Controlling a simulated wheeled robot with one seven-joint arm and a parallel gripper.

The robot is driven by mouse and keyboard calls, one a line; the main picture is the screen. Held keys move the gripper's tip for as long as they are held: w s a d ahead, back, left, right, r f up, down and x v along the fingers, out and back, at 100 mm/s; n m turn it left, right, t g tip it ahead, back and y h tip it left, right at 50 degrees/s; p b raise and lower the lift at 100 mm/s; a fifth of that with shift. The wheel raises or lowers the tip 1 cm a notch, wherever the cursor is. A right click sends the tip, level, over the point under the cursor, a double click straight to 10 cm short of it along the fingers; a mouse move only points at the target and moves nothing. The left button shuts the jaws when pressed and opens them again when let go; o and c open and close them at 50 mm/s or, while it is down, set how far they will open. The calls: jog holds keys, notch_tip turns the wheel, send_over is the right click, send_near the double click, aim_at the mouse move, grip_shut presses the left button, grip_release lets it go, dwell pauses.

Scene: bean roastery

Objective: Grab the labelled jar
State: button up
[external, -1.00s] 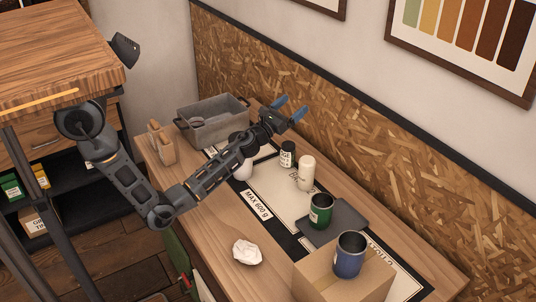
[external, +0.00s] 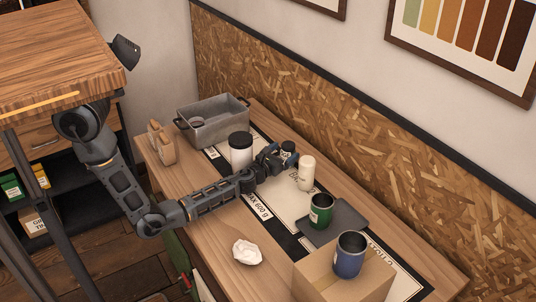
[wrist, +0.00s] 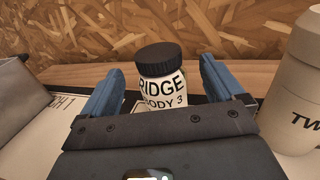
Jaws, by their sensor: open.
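The labelled jar (wrist: 161,88) is small, with a black lid and a white label reading "RIDGE BODY 3". In the wrist view it stands upright between the blue fingers of my gripper (wrist: 161,70), with a gap on each side. My gripper is open, and its palm edge hides the jar's bottom. In the external view the jar (external: 288,147) stands on the bench near the back board, partly hidden by my gripper (external: 279,158), which is low beside it.
A cream cylinder (external: 306,172) stands close on the right. A larger white jar with black lid (external: 240,152) and a grey metal bin (external: 212,124) are to the left. A green tin (external: 320,210) sits on a dark tray (external: 345,222). A blue mug (external: 348,258) stands on a cardboard box.

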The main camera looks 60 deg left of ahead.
jog(key=shift+f+b, duration=0.55)
jog(key=shift+f, duration=0.25)
jog(key=shift+f+b+x, duration=0.15)
jog(key=shift+b+x, duration=0.35)
jog(key=shift+x, duration=0.75)
jog(key=shift+f+b+x, duration=0.2)
jog(key=shift+b+x, duration=0.25)
jog(key=shift+x, duration=0.8)
jog(key=c, duration=1.1)
jog(key=shift+c, duration=0.5)
jog(key=shift+r, duration=0.15)
